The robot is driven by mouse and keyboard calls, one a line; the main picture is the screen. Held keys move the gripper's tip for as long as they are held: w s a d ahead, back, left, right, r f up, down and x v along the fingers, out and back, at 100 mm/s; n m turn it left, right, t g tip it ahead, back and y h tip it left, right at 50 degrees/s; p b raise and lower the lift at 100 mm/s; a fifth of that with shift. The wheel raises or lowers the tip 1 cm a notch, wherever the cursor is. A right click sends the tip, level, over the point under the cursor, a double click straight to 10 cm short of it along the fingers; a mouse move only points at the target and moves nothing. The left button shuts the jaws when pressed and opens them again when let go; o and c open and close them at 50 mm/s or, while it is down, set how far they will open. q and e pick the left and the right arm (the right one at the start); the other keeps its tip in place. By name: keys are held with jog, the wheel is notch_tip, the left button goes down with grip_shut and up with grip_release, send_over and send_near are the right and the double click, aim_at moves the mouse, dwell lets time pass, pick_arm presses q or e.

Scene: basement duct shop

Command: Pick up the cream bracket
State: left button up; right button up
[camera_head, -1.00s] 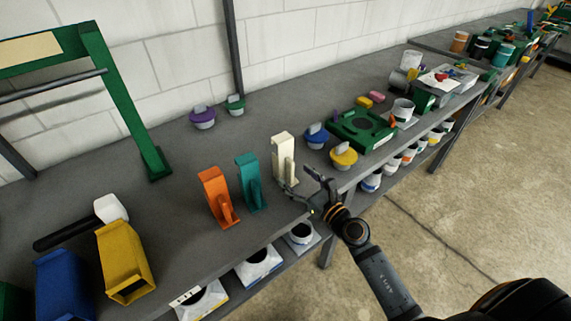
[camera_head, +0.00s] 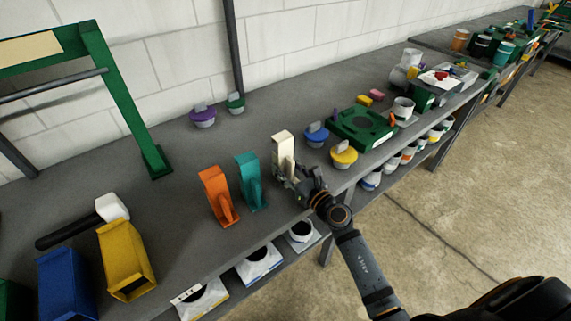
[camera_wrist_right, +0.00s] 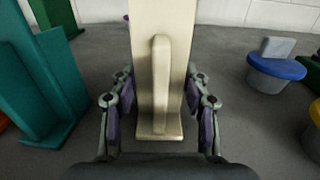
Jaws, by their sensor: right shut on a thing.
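The cream bracket (camera_head: 283,150) stands upright on the grey bench, to the right of the teal bracket (camera_head: 249,182) and the orange bracket (camera_head: 218,195). My right gripper (camera_head: 289,176) has its fingers around the lower part of the cream bracket and is shut on it. In the right wrist view, the cream bracket (camera_wrist_right: 160,60) is between the two fingers of the right gripper (camera_wrist_right: 159,100), and its base appears to rest on the bench. The left gripper is in neither view.
A blue-lidded pot (camera_head: 316,136) and a yellow-lidded pot (camera_head: 343,156) stand just right of the cream bracket. A green fixture (camera_head: 362,128) is farther right. A mallet (camera_head: 108,208) and a yellow bin (camera_head: 126,262) lie at the left. Bench space behind the bracket is clear.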

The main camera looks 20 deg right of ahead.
aim_at(293, 164)
jog(key=shift+c, duration=0.9)
jog(key=shift+r, duration=0.15)
jog(key=shift+r+p, duration=0.3)
jog(key=shift+r, duration=0.05)
notch_tip(293, 164, up, 3)
jog(key=shift+r+p, duration=0.1)
jog(key=shift+p, duration=0.9)
jog(key=s+a+r+p, duration=0.25)
jog(key=s+r, duration=0.65)
jog(key=s, duration=0.5)
notch_tip(293, 164, up, 10)
jog(key=p, duration=1)
jog(key=shift+w+a+p, duration=0.15)
jog(key=shift+p, duration=0.15)
